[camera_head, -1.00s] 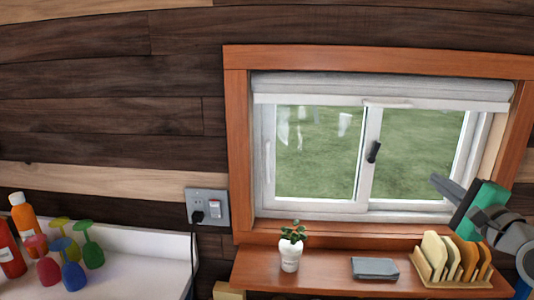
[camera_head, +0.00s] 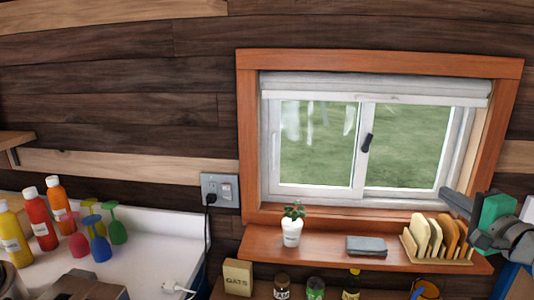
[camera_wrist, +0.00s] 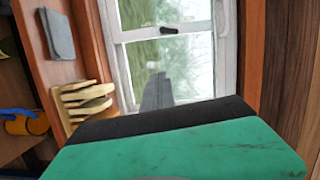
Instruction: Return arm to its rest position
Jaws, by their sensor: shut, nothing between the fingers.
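My gripper (camera_head: 455,200) is at the right edge of the head view, in front of the window's lower right corner. Its grey fingers are shut with nothing between them and point up and left. In the wrist view the shut fingers (camera_wrist: 157,92) stand out beyond my green and black hand, against the window pane. My arm runs out of the head view at the right, so most of it is hidden.
A wooden shelf (camera_head: 330,251) below the window (camera_head: 363,150) holds a potted plant (camera_head: 292,228), a folded grey cloth (camera_head: 366,246) and a rack of boards (camera_head: 437,238) close to my gripper. Bottles (camera_head: 40,222) and coloured glasses (camera_head: 97,240) stand on the left counter.

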